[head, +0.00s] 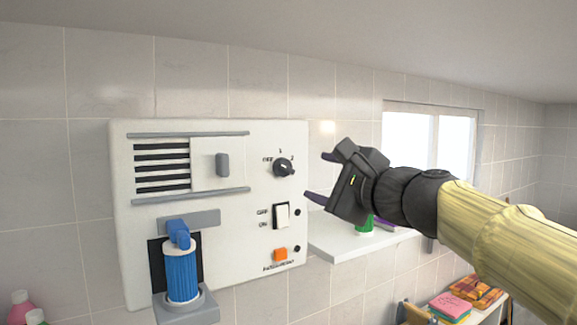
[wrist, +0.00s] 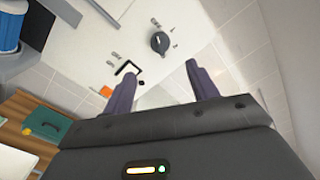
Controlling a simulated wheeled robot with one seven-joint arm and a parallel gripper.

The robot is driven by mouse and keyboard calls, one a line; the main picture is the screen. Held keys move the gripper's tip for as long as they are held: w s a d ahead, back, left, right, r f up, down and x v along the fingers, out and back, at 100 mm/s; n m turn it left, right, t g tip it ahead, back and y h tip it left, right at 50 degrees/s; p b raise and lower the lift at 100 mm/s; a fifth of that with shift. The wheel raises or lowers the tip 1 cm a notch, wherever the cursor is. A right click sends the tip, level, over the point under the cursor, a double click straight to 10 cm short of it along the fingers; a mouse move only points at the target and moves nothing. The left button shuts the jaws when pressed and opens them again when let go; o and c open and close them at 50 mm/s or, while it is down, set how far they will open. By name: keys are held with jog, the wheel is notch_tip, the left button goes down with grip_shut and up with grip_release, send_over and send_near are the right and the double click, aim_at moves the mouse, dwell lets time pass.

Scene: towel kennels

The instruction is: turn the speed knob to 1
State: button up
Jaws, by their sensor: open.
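The dark round speed knob (head: 283,168) sits on the upper right of a white wall panel (head: 235,292). Marks stand around it: OFF at its left, a small one above, another at its upper right. A pale mark shows on the knob's right side, but its exact setting is too small to tell. In the wrist view the knob (wrist: 160,43) lies beyond the fingertips, between them. My gripper (head: 316,177) is open and empty, to the right of the knob and apart from it. Its two purple fingers also show in the wrist view (wrist: 160,76).
Below the knob are a white rocker switch (head: 282,216) and an orange button (head: 280,254). A sliding cover (head: 209,164) and a blue filter cartridge (head: 181,272) are on the panel's left. A white shelf (head: 340,246) with a green item juts out below my gripper.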

aim_at(288, 169)
jog(key=p+x, duration=0.3)
jog(key=x, duration=0.9)
jog(key=shift+a+p, duration=0.1)
jog(key=shift+p, duration=0.25)
jog(key=c, duration=1)
